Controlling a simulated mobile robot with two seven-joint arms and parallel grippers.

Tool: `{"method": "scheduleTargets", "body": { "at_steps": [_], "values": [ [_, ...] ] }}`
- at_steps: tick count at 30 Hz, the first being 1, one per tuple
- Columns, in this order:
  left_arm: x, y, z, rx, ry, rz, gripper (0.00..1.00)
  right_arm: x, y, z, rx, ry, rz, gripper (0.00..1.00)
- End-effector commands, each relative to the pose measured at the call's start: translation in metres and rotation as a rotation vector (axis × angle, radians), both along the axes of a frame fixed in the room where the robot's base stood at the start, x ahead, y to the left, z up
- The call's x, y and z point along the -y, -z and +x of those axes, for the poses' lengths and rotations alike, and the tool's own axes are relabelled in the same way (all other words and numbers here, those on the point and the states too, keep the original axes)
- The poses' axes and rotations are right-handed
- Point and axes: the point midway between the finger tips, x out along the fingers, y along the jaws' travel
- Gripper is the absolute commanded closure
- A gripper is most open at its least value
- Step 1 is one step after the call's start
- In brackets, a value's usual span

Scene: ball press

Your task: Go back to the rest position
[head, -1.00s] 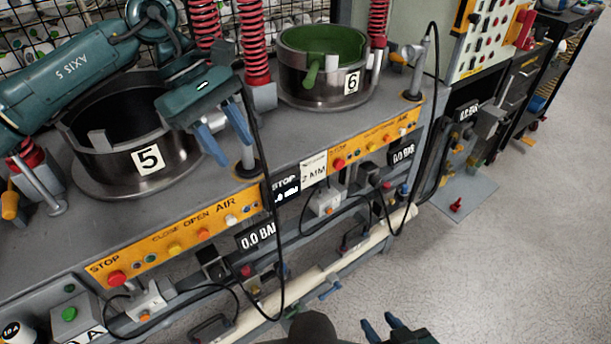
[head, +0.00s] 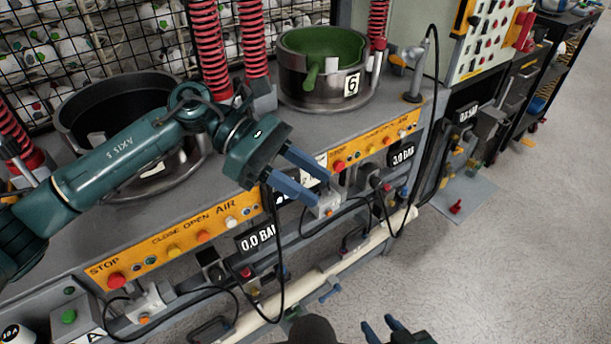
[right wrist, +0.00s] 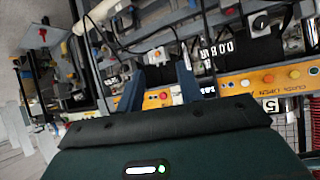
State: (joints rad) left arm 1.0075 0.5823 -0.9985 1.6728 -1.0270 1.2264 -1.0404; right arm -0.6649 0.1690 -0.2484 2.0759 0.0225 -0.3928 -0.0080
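My left gripper (head: 322,190) reaches in from the left over the front of the press bench. Its two blue fingers are apart with nothing between them, pointing right and down, in front of the middle of the panel. My right gripper (head: 380,326) shows at the bottom edge of the head view, low over the floor in front of the bench. Its fingers are apart and empty. In the right wrist view its two dark fingers (right wrist: 160,78) stand apart, with the bench panel beyond them.
Press pot 6 (head: 322,92) has a green inside. The left pot (head: 75,125) is partly hidden by my left arm. Orange button panels (head: 190,232) and hanging cables (head: 280,290) line the bench front. Grey floor (head: 520,240) at right is mostly clear.

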Motion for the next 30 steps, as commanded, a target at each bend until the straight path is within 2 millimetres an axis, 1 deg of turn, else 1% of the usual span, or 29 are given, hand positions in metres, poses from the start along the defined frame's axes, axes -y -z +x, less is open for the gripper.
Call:
{"method": "scheduleTargets", "body": {
  "at_steps": [11, 14, 16, 17, 20, 21, 23, 24, 26, 27, 29, 30],
  "values": [
    [0.0, 0.0, -0.001, -0.004, -0.001, -0.003, 0.61, 0.0, 0.001, -0.002, -0.005, 0.0, 0.0, 0.64],
    [0.009, 0.001, -0.005, -0.067, -0.026, -0.051, 0.61, 0.0, 0.002, -0.002, -0.005, 0.0, 0.001, 0.64],
    [0.02, -0.001, -0.011, -0.171, -0.069, -0.126, 0.61, 0.0, 0.002, -0.002, -0.005, 0.001, 0.0, 0.64],
    [0.026, -0.002, -0.014, -0.234, -0.097, -0.17, 0.61, 0.0, 0.002, -0.002, -0.006, 0.001, 0.0, 0.64],
    [0.04, -0.009, -0.017, -0.504, -0.214, -0.337, 0.61, 0.001, 0.003, -0.003, -0.008, 0.002, -0.001, 0.64],
    [0.043, -0.011, -0.015, -0.63, -0.269, -0.407, 0.61, 0.001, 0.004, -0.003, -0.01, 0.002, -0.002, 0.64],
    [0.043, -0.013, -0.01, -0.825, -0.35, -0.506, 0.61, 0.002, 0.005, -0.003, -0.013, 0.004, -0.003, 0.64],
    [0.04, -0.011, -0.005, -0.959, -0.405, -0.569, 0.61, 0.002, 0.006, -0.003, -0.015, 0.004, -0.004, 0.64],
    [0.032, -0.004, 0.005, -1.164, -0.489, -0.659, 0.61, 0.003, 0.007, -0.003, -0.017, 0.007, -0.005, 0.64],
    [0.024, 0.004, 0.011, -1.303, -0.547, -0.718, 0.61, 0.003, 0.008, -0.004, -0.02, 0.008, -0.006, 0.64],
    [0.011, 0.021, 0.02, -1.513, -0.633, -0.802, 0.61, 0.004, 0.01, -0.004, -0.023, 0.01, -0.007, 0.64],
    [0.0, 0.035, 0.024, -1.654, -0.69, -0.857, 0.61, 0.004, 0.012, -0.004, -0.026, 0.011, -0.009, 0.64]
  ]
}}
